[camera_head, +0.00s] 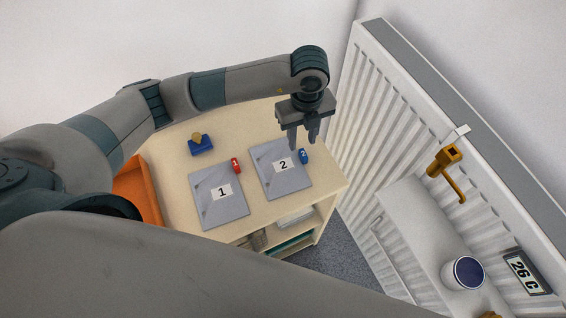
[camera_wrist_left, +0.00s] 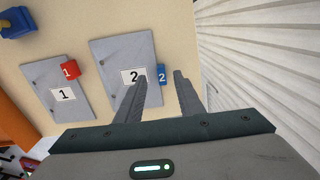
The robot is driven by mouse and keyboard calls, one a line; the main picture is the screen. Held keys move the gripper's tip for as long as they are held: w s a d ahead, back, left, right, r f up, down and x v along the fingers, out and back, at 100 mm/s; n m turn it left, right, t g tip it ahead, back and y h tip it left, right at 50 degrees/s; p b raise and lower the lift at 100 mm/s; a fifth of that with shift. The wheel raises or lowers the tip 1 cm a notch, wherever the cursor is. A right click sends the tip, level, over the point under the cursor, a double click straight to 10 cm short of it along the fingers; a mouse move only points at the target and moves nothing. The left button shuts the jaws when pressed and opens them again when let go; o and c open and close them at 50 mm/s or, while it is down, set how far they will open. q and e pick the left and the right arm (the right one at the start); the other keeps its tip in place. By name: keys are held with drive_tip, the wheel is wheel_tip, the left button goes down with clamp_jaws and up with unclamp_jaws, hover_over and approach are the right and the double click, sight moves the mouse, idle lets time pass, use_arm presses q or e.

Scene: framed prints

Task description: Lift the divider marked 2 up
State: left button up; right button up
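The divider marked 2 (camera_head: 270,181) is a grey panel lying flat on the pale cabinet top, with a white label. A blue tab marked 2 (camera_head: 303,156) sits at its right edge. The divider (camera_wrist_left: 112,53) and blue tab (camera_wrist_left: 161,73) also show in the left wrist view. My left gripper (camera_head: 303,143) points down near the blue tab. Its two fingers (camera_wrist_left: 160,80) are apart, with the tab appearing between them in the wrist view; nothing is held. The exact height above the tab is unclear. My right gripper is out of view.
A similar grey divider marked 1 (camera_head: 204,203), with a red tab (camera_head: 236,165), lies to the left. A blue block with a yellowish knob (camera_head: 201,144) is behind it. A white radiator (camera_head: 350,130) stands close on the right. An orange panel (camera_head: 140,190) is at the left.

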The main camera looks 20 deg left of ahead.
sight(303, 152)
use_arm(q)
drive_tip(key=shift+s+f+p, duration=0.1)
drive_tip(key=shift+f+p, duration=0.15)
drive_tip(key=shift+p, duration=0.05)
drive_tip(key=f, duration=0.1)
drive_tip(key=f+p, duration=0.1)
drive_tip(key=f, duration=0.1)
drive_tip(key=shift+s+d+p, duration=0.15)
drive_tip(key=shift+d+p, duration=0.15)
drive_tip(key=shift+f, duration=0.7)
clamp_jaws()
